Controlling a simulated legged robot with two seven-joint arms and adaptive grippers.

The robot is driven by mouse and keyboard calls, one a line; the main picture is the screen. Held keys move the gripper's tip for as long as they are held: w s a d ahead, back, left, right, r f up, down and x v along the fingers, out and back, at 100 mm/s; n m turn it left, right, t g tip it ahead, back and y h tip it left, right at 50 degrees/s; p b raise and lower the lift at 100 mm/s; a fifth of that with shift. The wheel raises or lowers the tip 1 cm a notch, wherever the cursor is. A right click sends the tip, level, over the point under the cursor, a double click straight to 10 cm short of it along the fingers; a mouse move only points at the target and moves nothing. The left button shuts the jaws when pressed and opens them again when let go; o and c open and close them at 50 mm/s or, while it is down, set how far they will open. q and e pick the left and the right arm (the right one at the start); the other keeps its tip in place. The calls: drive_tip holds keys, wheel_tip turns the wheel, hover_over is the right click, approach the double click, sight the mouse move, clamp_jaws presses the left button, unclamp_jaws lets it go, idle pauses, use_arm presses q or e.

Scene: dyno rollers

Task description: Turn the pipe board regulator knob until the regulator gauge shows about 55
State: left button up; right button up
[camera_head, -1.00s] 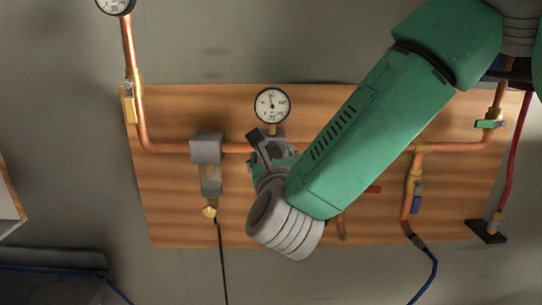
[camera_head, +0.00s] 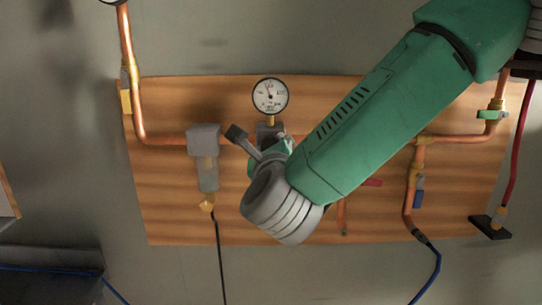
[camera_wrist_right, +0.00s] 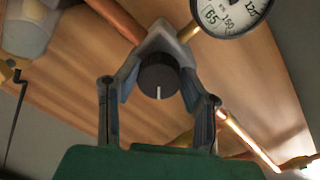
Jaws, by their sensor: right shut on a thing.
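The regulator gauge (camera_head: 270,96) is a round white dial above the middle of the pipe board. Its needle points up and slightly left in the head view; the figures are too small to read there. In the right wrist view the gauge (camera_wrist_right: 226,14) is cut off by the top edge. The black regulator knob (camera_wrist_right: 158,76) has a white mark, pointing down in that view. My right gripper (camera_wrist_right: 160,82) is shut on the knob, one finger on each side. In the head view, my right gripper (camera_head: 262,146) and wrist hide the knob. My left gripper is out of view.
The wooden pipe board (camera_head: 170,220) carries copper pipes, a grey filter unit (camera_head: 205,150) close left of my gripper, and a blue-handled valve (camera_head: 418,195) at right. A black hose (camera_head: 219,255) hangs below the filter. A red hose (camera_head: 519,150) runs at the right.

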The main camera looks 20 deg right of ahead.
drive_tip(key=shift+n+b, duration=0.4)
drive_tip(key=shift+n, duration=0.7)
drive_tip(key=o, duration=1.1)
drive_tip(key=shift+o, duration=0.2)
drive_tip(key=shift+a, duration=0.15)
drive_tip(key=v, duration=1.2)
